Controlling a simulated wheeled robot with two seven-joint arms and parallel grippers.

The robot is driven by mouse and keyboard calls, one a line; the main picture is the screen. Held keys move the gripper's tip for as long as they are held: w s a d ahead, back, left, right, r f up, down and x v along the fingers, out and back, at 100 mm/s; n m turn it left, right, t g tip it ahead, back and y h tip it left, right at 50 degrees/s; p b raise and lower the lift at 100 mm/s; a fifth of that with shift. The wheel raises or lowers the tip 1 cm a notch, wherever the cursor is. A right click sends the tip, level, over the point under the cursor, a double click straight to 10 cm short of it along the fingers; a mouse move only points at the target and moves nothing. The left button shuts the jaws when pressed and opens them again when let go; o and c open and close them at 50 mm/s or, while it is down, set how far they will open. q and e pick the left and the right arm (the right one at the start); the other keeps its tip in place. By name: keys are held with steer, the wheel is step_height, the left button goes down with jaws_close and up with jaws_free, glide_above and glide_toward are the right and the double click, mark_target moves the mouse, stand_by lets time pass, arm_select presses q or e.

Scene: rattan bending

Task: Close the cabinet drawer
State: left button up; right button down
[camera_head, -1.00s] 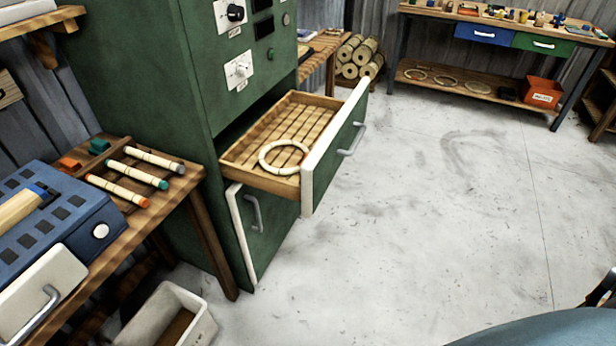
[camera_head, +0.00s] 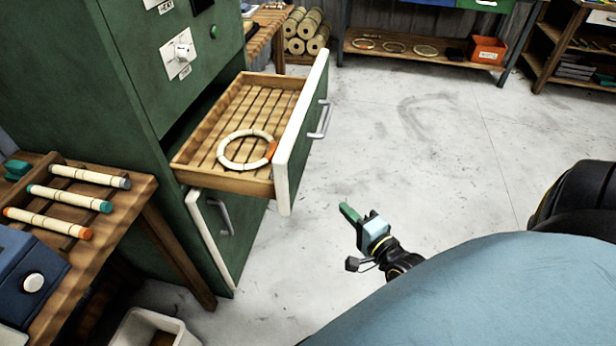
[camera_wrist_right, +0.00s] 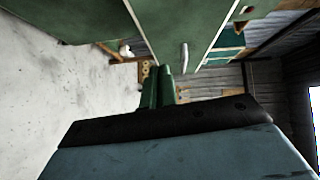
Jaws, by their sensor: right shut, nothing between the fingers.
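The cabinet drawer (camera_head: 213,131) is pulled out of the green cabinet (camera_head: 130,75). It has a wooden slatted tray, a green front with a pale edge and a metal handle (camera_head: 320,119). A pale ring (camera_head: 246,150) with an orange section lies flat in it. My right gripper (camera_head: 349,212) is shut and empty, apart from the drawer, to the right of and nearer than its front. In the right wrist view its green fingers (camera_wrist_right: 158,88) are together, with green cabinet panels (camera_wrist_right: 100,30) beyond. My left gripper is not in view.
A lower cabinet door (camera_head: 215,235) with a handle is below the drawer. A wooden table (camera_head: 125,190) with several striped rods stands at left, a pale bin (camera_head: 150,328) below it. Grey floor (camera_head: 420,130) is clear right of the drawer. A workbench (camera_head: 440,58) stands at the back.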

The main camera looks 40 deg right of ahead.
step_height(320, 180, up, 3)
steer(key=m, duration=0.1)
glide_toward(299, 165)
steer(key=w+d, duration=0.2)
steer(key=d, duration=0.1)
steer(key=w+a, duration=0.2)
steer(key=w, duration=0.1)
steer(key=shift+f+t+b, duration=0.2)
steer(key=shift+t+b, duration=0.2)
steer(key=shift+w+a, duration=0.3)
steer(key=shift+a, duration=0.05)
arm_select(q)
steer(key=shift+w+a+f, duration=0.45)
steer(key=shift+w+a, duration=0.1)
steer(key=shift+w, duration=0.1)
